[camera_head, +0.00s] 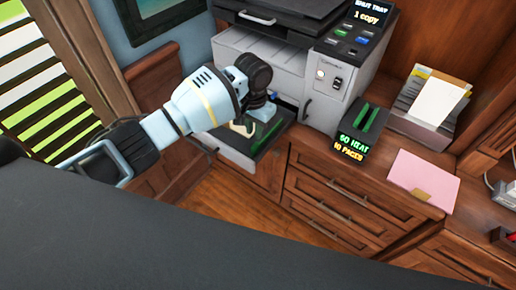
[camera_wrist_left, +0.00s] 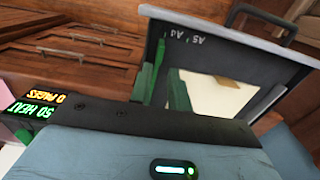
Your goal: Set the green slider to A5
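A grey printer (camera_head: 265,50) has its lower paper tray (camera_head: 238,151) pulled out. In the left wrist view I see the tray's dark end wall (camera_wrist_left: 225,55), with upside-down white A4 and A5 marks (camera_wrist_left: 187,40). A green upright piece, which looks like the slider (camera_wrist_left: 158,65), stands to the left of the marks in that view. A pale sheet (camera_wrist_left: 222,93) lies in the tray. My left gripper (camera_head: 262,118) points down over the tray. My right gripper is not in view.
A dark device (camera_head: 358,140) with a green slot and lit text stands right of the tray. A paper holder (camera_head: 432,105) and pink folder (camera_head: 424,179) lie farther right on the wooden cabinet. A wooden chair (camera_head: 165,85) is at the left. Open floor shows below the tray.

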